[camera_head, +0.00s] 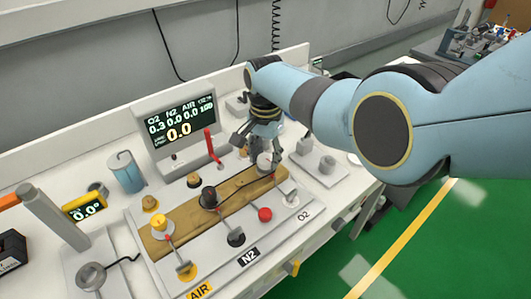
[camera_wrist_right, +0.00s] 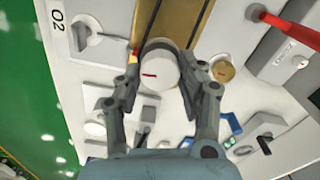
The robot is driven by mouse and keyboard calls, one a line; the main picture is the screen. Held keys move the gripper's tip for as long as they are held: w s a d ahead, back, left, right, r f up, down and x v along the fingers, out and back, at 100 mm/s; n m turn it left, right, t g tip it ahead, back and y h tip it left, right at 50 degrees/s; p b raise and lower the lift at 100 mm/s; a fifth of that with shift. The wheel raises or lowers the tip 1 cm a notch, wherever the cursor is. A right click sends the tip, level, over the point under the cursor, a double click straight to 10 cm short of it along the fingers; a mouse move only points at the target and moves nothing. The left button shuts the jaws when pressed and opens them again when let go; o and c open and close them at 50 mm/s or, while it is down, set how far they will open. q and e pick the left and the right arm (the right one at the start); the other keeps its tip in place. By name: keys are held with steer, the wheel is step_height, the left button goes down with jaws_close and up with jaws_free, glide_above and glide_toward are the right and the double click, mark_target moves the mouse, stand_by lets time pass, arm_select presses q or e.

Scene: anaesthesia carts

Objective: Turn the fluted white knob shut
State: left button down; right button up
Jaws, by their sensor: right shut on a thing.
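The white knob (camera_head: 264,161) stands at the right end of the wooden strip on the sloped gas panel, on the O2 side. In the right wrist view the knob (camera_wrist_right: 158,76) shows a round white face with a short red mark. My right gripper (camera_head: 262,150) reaches down over it from above. In the wrist view the fingers of this gripper (camera_wrist_right: 160,68) lie on both sides of the knob, shut on it. The display (camera_head: 180,120) reads O2 0.3, with N2 and AIR at 0.0. My left gripper is out of view.
A black knob (camera_head: 209,197) and a yellow knob (camera_head: 159,222) stand farther left on the strip. A red lever (camera_head: 213,148) rises behind it. A blue cylinder (camera_head: 126,172) stands left of the display.

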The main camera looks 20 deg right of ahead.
mark_target(266, 158)
steer(key=shift+w+m, duration=0.1)
steer(key=shift+m, duration=0.6)
steer(key=o, duration=1.2)
step_height(266, 158, up, 12)
steer(key=shift+r, duration=0.1)
